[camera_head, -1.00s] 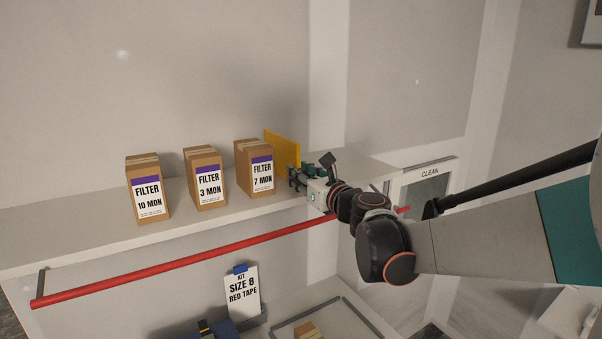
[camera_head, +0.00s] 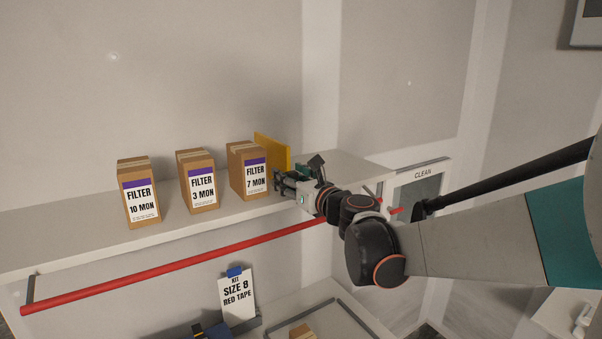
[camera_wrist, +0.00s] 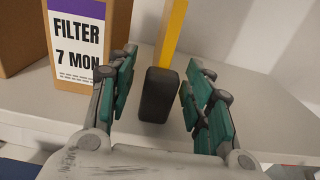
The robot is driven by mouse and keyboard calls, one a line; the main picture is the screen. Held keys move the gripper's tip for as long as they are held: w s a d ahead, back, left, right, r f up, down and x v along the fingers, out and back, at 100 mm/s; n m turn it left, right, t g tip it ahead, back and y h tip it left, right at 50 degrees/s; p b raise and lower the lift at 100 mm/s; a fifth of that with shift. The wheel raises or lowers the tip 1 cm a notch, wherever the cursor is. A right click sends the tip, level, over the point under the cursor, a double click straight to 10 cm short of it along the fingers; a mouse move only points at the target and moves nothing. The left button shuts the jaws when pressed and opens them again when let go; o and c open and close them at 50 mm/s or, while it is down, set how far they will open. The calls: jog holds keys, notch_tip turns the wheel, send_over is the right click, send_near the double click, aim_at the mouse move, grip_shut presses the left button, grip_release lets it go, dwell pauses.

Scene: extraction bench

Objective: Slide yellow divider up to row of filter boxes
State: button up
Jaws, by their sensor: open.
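The yellow divider (camera_head: 272,151) stands upright on the shelf, just right of the FILTER 7 MON box (camera_head: 248,172). In the wrist view the divider (camera_wrist: 174,35) has a dark block (camera_wrist: 158,95) at its near end, between my open fingers and apparently untouched. My gripper (camera_head: 280,181) is open in front of the divider; its fingertips also show in the wrist view (camera_wrist: 162,75). The FILTER 3 MON box (camera_head: 199,182) and FILTER 10 MON box (camera_head: 139,194) stand further left, with gaps between the boxes. My gripper hides the divider's lower part in the head view.
A red rail (camera_head: 170,268) runs along below the shelf's (camera_head: 60,238) front edge. A KIT SIZE 8 RED TAPE card (camera_head: 237,296) stands below it. The shelf is bare to the right of the divider. A CLEAN sign panel (camera_head: 422,173) is at the right.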

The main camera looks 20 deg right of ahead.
jog(key=w+d+p, duration=0.1)
jog(key=d, duration=0.7)
jog(key=w+d+p, duration=0.1)
jog(key=d, duration=0.8)
jog(key=w+d+p, duration=0.1)
jog(key=d, duration=0.8)
jog(key=shift+w+d+r, duration=0.1)
jog(key=shift+w, duration=0.2)
jog(key=s+d+b, duration=0.2)
jog(key=s, duration=1.1)
jog(key=shift+s, duration=0.4)
